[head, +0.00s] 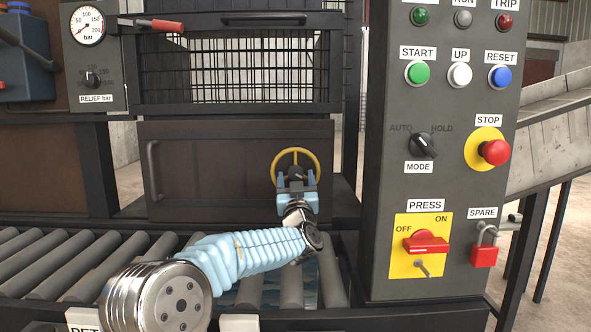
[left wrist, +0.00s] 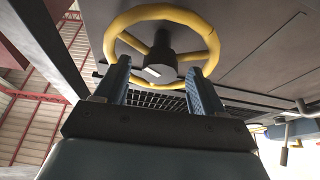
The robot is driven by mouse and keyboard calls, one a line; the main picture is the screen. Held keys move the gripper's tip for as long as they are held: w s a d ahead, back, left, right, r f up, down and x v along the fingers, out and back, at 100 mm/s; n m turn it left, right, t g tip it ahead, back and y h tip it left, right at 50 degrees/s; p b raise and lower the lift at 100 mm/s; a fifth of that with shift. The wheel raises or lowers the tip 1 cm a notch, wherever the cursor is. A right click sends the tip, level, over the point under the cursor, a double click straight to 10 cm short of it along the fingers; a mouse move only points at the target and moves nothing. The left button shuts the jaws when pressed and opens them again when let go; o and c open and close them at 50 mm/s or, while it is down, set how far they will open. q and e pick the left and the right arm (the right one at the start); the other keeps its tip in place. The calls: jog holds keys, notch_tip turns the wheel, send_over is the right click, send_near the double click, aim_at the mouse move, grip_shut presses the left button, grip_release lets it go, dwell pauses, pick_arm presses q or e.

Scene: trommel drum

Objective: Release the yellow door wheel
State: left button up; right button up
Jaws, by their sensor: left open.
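The yellow door wheel (head: 297,151) is mounted on the right part of a dark brown door (head: 225,168). Whether the fingers touch the wheel I cannot tell. My right gripper is not in view.
A control panel (head: 440,185) with buttons, a mode knob and a red PRESS switch (head: 426,243) stands close on the right. A roller conveyor (head: 60,262) runs below the door. A door handle (head: 153,170) is at left; a red-handled lever (head: 155,25) is above.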

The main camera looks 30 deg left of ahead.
pick_arm(q)
jog(key=shift+x, duration=1.65)
jog(key=shift+c, duration=0.3)
jog(key=c, duration=0.9)
